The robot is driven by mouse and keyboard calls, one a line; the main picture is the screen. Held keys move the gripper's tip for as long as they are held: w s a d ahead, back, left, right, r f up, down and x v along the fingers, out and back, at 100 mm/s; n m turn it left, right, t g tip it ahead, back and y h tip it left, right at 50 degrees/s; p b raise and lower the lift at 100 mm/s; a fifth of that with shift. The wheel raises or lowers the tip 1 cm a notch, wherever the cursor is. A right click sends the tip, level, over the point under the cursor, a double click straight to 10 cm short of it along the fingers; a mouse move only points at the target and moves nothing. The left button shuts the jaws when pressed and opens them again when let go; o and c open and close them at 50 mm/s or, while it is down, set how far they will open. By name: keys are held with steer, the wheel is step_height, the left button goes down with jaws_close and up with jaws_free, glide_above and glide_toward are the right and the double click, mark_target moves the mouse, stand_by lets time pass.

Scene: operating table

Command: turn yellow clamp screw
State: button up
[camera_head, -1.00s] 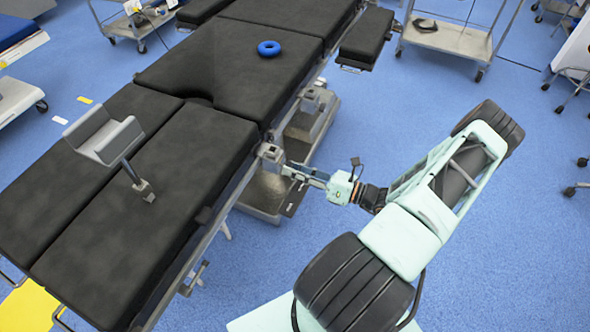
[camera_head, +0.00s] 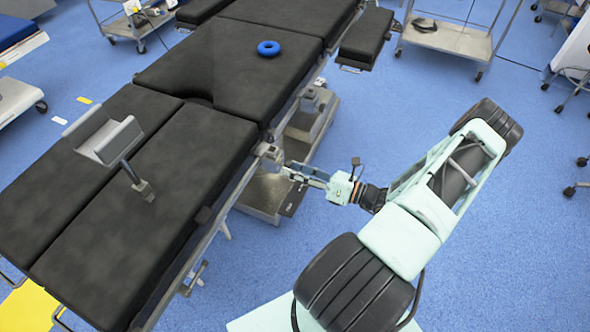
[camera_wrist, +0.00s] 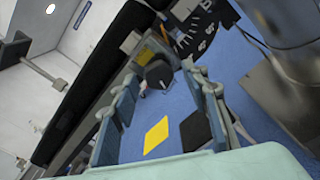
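In the wrist view, a dark round knob (camera_wrist: 158,74) with a small yellow part (camera_wrist: 143,56) beside it sits on the table's side rail; this looks like the yellow clamp screw. My gripper (camera_wrist: 160,82) is open, with one finger to the left of the knob and one to the right. I cannot tell whether either finger touches it. In the head view my gripper (camera_head: 288,171) reaches the right side of the operating table (camera_head: 165,185), at a joint on its rail. The knob is too small to make out there.
A blue ring (camera_head: 268,48) lies on the black padding. A grey limb support (camera_head: 108,140) stands at the table's left. The table's metal base (camera_head: 268,195) is just below my gripper. Flat yellow (camera_wrist: 156,135) and black patches show between the fingers.

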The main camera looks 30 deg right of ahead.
steer(key=v, duration=1.2)
stand_by(0.3)
